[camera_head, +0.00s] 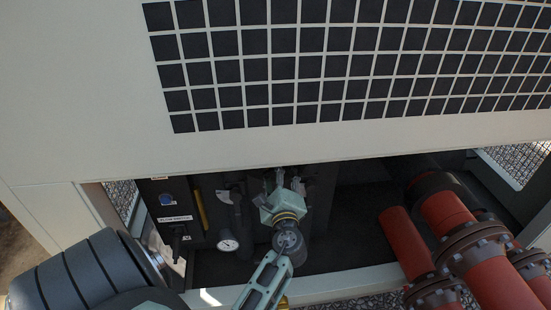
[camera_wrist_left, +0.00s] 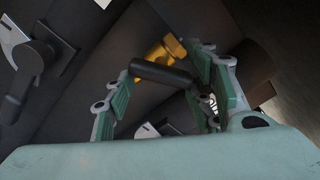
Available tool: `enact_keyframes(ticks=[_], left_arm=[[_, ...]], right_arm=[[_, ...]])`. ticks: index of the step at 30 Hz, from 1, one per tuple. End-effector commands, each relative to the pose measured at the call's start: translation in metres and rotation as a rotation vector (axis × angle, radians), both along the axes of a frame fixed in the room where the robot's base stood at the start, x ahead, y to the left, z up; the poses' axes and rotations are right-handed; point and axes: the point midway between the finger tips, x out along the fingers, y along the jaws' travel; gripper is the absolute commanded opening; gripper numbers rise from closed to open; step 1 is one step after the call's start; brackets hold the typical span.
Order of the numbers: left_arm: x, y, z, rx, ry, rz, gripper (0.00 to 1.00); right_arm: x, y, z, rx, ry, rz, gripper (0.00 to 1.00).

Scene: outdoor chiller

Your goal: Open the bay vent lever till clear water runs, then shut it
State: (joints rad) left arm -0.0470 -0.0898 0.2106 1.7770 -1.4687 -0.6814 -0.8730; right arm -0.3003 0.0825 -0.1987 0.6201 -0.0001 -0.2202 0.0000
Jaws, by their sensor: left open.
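In the left wrist view, a black lever handle (camera_wrist_left: 162,73) on a brass-yellow valve body (camera_wrist_left: 168,49) lies across the space between the fingers of my left gripper (camera_wrist_left: 165,95). It appears to be the vent lever; no label on it is readable. The gripper is open, and I cannot tell whether a finger touches the handle. In the head view, my left gripper (camera_head: 287,183) reaches into the dark bay under the grille, and hides the lever there. No running water shows. My right gripper is not in view.
Left of the gripper are a pressure gauge (camera_head: 228,245), a dark handle with a pale plate (camera_head: 228,194), a yellow tube (camera_head: 199,210) and a blue button (camera_head: 166,199). Red flanged pipes (camera_head: 457,240) fill the right. The white casing (camera_head: 330,140) overhangs the bay.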

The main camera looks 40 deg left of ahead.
Motion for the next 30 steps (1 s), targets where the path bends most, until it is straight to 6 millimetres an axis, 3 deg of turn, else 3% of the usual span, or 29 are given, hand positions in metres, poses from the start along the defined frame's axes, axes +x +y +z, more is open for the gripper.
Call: enact_keyframes(ticks=[6, 21, 30], left_arm=[[-0.004, 0.003, 0.007, 0.011, -0.007, 0.014, 0.53], [-0.039, -0.046, 0.002, 0.002, -0.003, 0.005, 0.53], [-0.044, -0.054, 0.003, 0.002, -0.003, 0.003, 0.53]], right_arm=[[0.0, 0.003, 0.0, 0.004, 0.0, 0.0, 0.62], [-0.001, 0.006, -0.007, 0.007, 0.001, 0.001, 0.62], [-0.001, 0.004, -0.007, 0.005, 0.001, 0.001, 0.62]])
